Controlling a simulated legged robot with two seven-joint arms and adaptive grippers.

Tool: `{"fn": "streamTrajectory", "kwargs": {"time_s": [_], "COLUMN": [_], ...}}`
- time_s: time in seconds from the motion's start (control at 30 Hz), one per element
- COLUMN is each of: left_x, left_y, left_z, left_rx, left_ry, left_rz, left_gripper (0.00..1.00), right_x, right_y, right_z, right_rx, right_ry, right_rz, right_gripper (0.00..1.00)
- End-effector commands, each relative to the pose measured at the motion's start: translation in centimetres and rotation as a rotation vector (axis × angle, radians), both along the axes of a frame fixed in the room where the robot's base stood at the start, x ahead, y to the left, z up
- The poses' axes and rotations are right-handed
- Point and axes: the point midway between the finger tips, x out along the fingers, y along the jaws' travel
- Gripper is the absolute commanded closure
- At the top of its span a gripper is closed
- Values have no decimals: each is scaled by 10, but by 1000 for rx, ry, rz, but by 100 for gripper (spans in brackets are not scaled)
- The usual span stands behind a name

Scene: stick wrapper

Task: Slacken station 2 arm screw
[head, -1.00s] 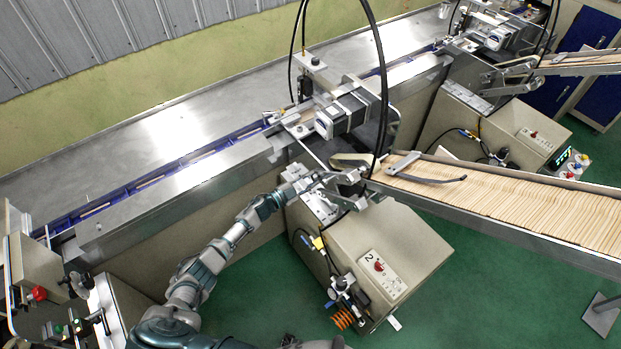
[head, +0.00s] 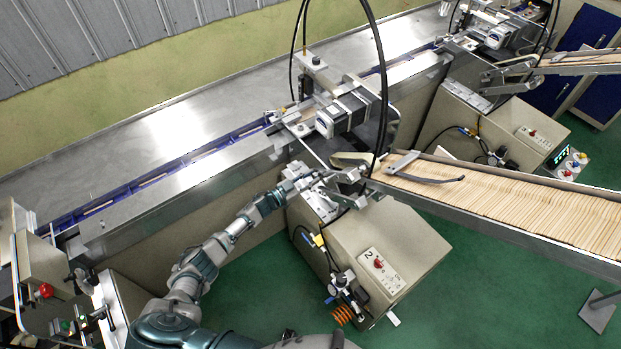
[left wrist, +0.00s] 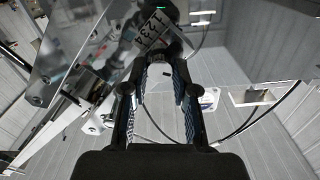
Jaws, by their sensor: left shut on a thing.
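The station 2 (head: 370,250) housing is a beige box marked "2" in the middle of the head view. Its metal arm bracket (head: 347,177) sits on top, at the lower end of the stick chute. My left gripper (head: 314,181) is at this bracket, reaching in from the lower left. In the left wrist view, its two dark fingers (left wrist: 165,65) are shut on a small black part (left wrist: 168,42), likely the arm screw. Next to this part is a plate printed with digits (left wrist: 150,30). The screw itself is too small to make out in the head view. My right gripper is not in view.
A chute full of wooden sticks (head: 520,205) runs right from station 2. A long steel conveyor (head: 180,190) lies behind my left arm. Black cables (head: 383,80) loop above the station. Another station (head: 490,120) stands at upper right. Green floor is open in front.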

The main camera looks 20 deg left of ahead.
Motion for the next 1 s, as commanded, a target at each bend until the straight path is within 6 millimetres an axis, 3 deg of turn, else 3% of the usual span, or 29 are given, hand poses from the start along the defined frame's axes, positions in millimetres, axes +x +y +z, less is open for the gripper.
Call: {"fn": "streamTrajectory", "kwargs": {"time_s": [0.03,0.33,0.37,0.43,0.47,0.8,1.0], "left_x": [-4,-4,-4,-3,-3,-5,-29], "left_y": [1,1,1,1,0,3,23], "left_z": [-10,-10,-10,-9,-8,-3,-5], "left_rx": [9,9,9,7,6,3,4], "left_ry": [16,16,16,14,13,5,8], "left_rz": [2,2,2,2,1,1,1], "left_gripper": [100,100,67,50,47,47,47], "right_x": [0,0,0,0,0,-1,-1], "right_y": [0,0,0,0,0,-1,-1], "right_z": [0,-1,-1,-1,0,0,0], "right_rx": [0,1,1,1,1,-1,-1], "right_ry": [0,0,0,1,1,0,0], "right_rz": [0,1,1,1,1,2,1], "right_gripper": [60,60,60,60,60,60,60]}}
